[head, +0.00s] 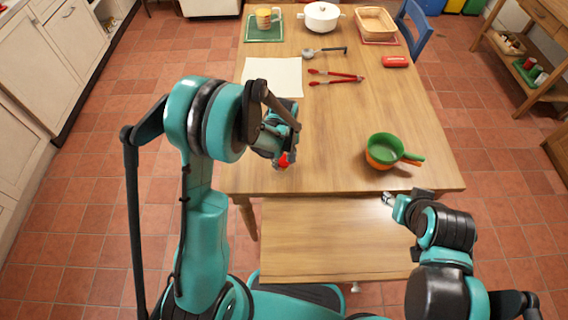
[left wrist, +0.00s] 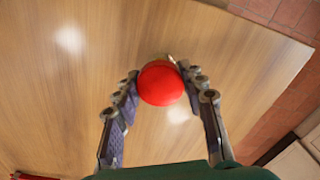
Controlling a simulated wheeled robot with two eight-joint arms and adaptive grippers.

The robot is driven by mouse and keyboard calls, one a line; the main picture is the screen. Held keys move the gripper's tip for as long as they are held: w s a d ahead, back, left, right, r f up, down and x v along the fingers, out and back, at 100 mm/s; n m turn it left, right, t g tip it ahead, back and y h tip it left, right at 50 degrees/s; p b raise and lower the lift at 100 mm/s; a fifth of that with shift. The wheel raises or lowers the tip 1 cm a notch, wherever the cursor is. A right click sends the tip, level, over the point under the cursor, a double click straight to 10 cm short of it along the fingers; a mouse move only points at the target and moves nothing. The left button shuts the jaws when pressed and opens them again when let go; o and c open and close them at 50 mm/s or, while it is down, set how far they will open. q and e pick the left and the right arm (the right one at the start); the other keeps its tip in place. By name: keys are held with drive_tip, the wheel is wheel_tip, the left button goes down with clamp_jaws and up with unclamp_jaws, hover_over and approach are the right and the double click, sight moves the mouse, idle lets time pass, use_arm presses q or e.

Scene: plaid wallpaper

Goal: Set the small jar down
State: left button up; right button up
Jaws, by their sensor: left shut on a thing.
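The small jar shows as a round red lid (left wrist: 162,84) between the fingertips of my left gripper (left wrist: 160,78) in the left wrist view. In the head view a bit of its red (head: 284,160) shows below my left gripper (head: 281,152), over the near left part of the wooden table (head: 330,150). My left gripper is shut on the jar. The jar's body is hidden under the lid, and I cannot tell whether it touches the table. My right gripper (head: 391,200) is by the table's near edge, small and partly hidden by its own arm.
Red tongs (head: 336,77), a ladle (head: 322,53), a pale sheet (head: 272,77) and a red case (head: 396,61) lie farther back. A white pot (head: 321,17), mug (head: 266,18) and basket (head: 376,22) stand at the far end. Mid-table is clear.

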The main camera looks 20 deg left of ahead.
use_arm(q)
drive_tip(key=shift+f, duration=0.55)
drive_tip(key=shift+f, duration=0.1)
drive_tip(key=o, duration=1.3)
